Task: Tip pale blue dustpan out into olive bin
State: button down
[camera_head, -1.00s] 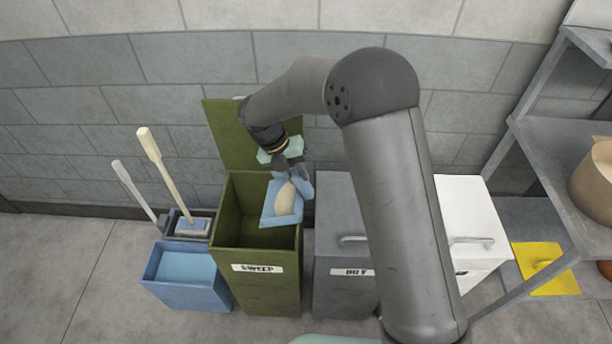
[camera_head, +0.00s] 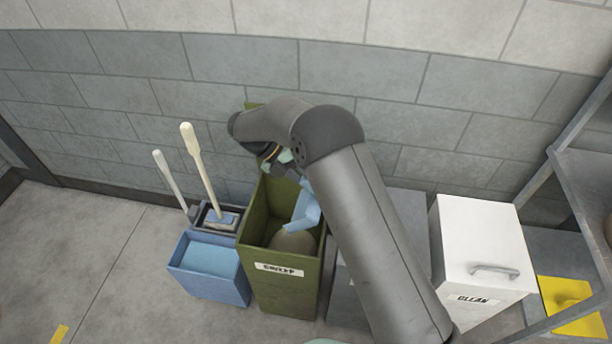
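The olive bin (camera_head: 283,285) stands open against the wall with a "SWEEP" label on its front. The pale blue dustpan (camera_head: 307,212) is tilted steeply over the bin's opening, with its lip pointing down into it. A beige-grey heap (camera_head: 294,242) lies in the bin's opening, just below the dustpan's lip. My gripper (camera_head: 291,172) is above the bin's back part, at the dustpan's upper end. My arm covers part of the gripper, its fingers and the dustpan's right side, but the dustpan hangs from it.
A blue tub (camera_head: 209,268) and a holder with two long handles (camera_head: 203,165) stand left of the olive bin. A grey bin is mostly hidden behind my arm. A white "CLEAN" bin (camera_head: 482,250), a yellow item (camera_head: 570,305) and metal shelving (camera_head: 585,185) are at the right.

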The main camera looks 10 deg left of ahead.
dwell(0.3)
jog(key=r+y+p, duration=0.1)
jog(key=r+y, duration=0.2)
jog(key=y, duration=0.1)
jog(key=r+y+p, duration=0.2)
jog(key=r+y, duration=0.2)
jog(key=shift+d+r, duration=0.2)
jog(key=shift+r, duration=0.05)
jog(key=shift+r+y+p, duration=0.25)
jog(key=shift+y+p, duration=0.05)
jog(key=shift+y, duration=0.2)
jog(key=shift+a, duration=0.2)
